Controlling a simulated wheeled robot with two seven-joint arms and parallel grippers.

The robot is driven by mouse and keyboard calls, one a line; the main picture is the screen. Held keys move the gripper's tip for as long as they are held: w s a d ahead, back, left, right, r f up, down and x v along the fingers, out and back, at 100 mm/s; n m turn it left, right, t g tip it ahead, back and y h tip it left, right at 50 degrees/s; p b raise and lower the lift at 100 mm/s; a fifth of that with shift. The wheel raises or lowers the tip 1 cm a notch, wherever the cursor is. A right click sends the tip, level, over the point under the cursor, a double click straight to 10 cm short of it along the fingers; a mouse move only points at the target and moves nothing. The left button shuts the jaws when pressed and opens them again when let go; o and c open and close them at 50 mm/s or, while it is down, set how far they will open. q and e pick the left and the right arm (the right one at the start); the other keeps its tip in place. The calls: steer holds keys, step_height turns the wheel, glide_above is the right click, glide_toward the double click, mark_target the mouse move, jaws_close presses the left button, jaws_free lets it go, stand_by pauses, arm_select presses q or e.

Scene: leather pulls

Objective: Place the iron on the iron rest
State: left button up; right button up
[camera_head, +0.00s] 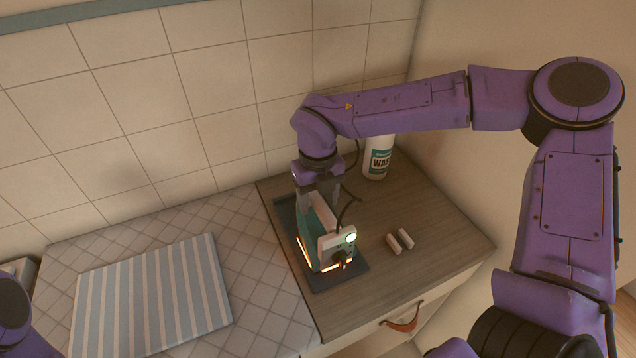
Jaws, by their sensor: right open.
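The iron (315,231), green and white with a glowing green light and a dark cord, stands on the dark iron rest (321,285) on the wooden counter. Orange glowing lines show along its lower edges. My right gripper (319,200) points down at the far end of the iron, just above or around its upper part. Its jaws are open, but the fingertips are partly hidden, so I cannot tell whether they touch the iron. My left gripper is out of view; only part of my left arm shows at the lower left edge.
A white bottle (377,158) stands at the back near the tiled wall. Two small pale rolls (399,241) lie right of the iron. A striped folded cloth (152,297) lies on the tiled counter at left. A leather pull (402,321) hangs on the drawer front.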

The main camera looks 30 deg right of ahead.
step_height(320, 180, up, 9)
steer(key=shift+r+b, duration=0.15)
steer(key=shift+b, duration=0.3)
steer(key=shift+s, duration=0.1)
stand_by(1.0)
